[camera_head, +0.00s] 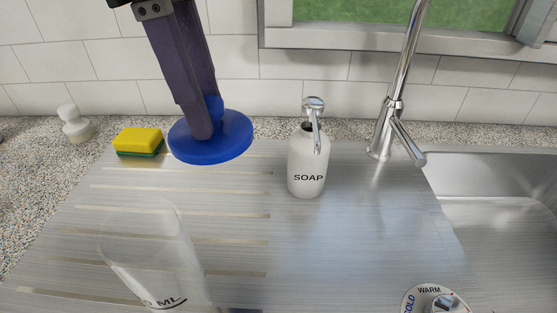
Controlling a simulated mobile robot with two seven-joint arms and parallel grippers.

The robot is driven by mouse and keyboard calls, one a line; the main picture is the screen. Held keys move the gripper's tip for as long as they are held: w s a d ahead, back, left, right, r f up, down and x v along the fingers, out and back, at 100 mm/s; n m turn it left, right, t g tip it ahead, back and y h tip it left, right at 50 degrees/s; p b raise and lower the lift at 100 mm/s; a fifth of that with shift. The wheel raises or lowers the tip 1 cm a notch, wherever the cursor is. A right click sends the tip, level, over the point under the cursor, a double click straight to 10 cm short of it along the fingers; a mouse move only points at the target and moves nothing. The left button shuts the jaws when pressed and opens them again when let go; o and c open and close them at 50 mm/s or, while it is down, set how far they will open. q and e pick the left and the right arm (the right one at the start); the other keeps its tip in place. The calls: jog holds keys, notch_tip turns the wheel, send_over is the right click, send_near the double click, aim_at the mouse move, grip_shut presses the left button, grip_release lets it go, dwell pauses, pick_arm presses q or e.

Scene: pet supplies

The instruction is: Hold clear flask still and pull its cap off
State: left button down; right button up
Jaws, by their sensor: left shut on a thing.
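The clear flask (150,250) is at the lower left, see-through, with dark marking ending in "ML" near the bottom of the picture. Its upper end shows no cap, and its lower part is cut off by the frame. My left gripper (205,125) is shut on the knob of a round blue cap (222,143). The cap is apart from the flask, above and behind it in the picture. A purple sliver at the bottom edge, beside the flask, looks like part of my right gripper (240,310); its fingers and any grip are hidden.
A white soap dispenser (306,172) stands right of the cap, with a chrome faucet (395,100) and sink (495,175) farther right. A yellow-green sponge (139,141) and a small white object (74,124) are at the back left. The central steel drainboard (340,240) is clear.

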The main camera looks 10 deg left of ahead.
pick_arm(q)
jog(key=shift+w+a+f, duration=0.1)
jog(key=shift+w, duration=0.05)
jog(key=shift+w+f, duration=0.1)
jog(key=shift+f, duration=0.2)
notch_tip(320, 180, down, 14)
jog(key=shift+a+f+b, duration=0.1)
jog(key=shift+f+b, duration=0.1)
jog(key=shift+b, duration=0.55)
jog(key=shift+f+b, duration=0.4)
jog(key=shift+f, duration=2.15)
pick_arm(e)
jog(key=shift+s+d+f+m+g+h, duration=0.2)
jog(key=shift+s+d+f, duration=0.1)
jog(key=shift+d+f, duration=0.25)
jog(key=shift+s+d+f+m+g+h, duration=0.1)
jog(key=shift+s+d+f+g, duration=0.15)
jog(key=shift+d+f, duration=0.2)
pick_arm(q)
jog(key=shift+f, duration=0.2)
jog(key=c, duration=0.5)
grip_release()
jog(key=shift+r, duration=0.1)
jog(key=shift+c, duration=0.2)
